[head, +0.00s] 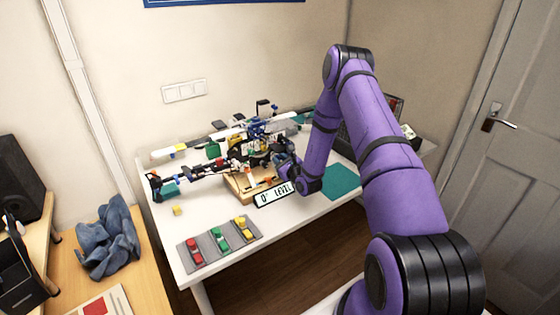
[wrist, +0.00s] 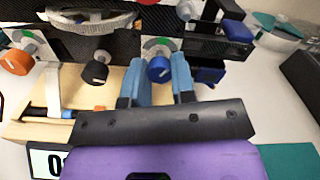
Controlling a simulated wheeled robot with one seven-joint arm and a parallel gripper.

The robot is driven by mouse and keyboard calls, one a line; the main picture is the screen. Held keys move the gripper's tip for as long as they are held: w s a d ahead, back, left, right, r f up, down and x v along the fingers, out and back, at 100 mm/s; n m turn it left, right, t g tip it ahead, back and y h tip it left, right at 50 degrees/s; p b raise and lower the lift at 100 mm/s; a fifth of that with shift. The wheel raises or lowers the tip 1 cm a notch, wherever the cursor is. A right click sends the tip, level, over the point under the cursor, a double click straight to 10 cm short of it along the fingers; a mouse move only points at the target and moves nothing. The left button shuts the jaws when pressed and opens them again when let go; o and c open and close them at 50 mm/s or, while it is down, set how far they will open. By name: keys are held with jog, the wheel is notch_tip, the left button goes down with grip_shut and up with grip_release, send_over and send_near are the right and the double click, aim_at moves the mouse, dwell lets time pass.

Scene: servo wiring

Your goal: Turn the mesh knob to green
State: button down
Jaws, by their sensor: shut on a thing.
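In the head view my gripper (head: 286,168) is at the device's right front; the knob is too small to make out there.
A black knob (wrist: 95,71) and an orange knob (wrist: 18,60) sit left of the blue one.

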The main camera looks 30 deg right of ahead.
jog(key=n, duration=0.5)
dwell(0.5)
jog(key=c, duration=0.9)
grip_release()
jog(key=shift+c, duration=0.2)
